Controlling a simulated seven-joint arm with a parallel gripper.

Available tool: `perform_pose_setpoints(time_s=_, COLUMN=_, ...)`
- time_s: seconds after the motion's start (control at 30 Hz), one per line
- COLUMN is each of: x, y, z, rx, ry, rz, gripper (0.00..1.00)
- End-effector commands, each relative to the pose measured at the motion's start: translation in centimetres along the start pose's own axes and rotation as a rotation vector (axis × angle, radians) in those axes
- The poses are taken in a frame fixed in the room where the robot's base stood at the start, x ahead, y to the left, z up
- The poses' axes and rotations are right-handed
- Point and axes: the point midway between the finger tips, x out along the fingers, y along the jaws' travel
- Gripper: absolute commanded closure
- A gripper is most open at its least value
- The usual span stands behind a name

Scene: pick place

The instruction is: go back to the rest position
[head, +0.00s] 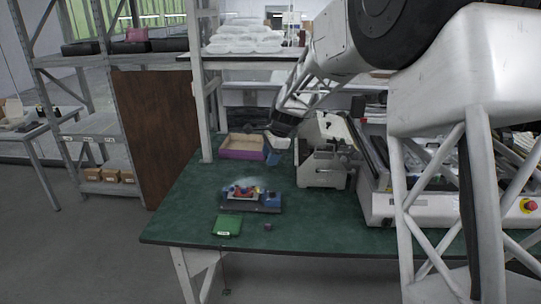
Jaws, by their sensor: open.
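My gripper (271,154) is small in the head view, at the end of my arm, which reaches in from the upper right. It is above the far part of the green table (185,222), just right of the open box with purple and tan sides (241,147). It appears empty, with jaws open, and points downward. I cannot tell its exact height above the table.
A red and blue device on a dark base (265,208), a green box (227,226) and a small dark cube (267,226) are nearer the front. A grey machine (322,172) stands right of my gripper. The table's front left is clear.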

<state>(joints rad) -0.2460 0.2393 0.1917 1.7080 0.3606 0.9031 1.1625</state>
Motion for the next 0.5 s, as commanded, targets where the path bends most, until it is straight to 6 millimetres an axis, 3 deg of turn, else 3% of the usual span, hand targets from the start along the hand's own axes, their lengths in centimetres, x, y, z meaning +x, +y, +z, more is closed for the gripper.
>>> perform_pose_setpoints(time_s=0.27, x=-1.0, y=1.0, z=-0.1, rx=-0.024, ry=0.007, rz=-0.002, gripper=0.56)
perform_pose_setpoints(time_s=0.5, x=-4.3, y=4.7, z=-0.5, rx=-0.11, ry=0.032, rz=-0.007, gripper=0.56)
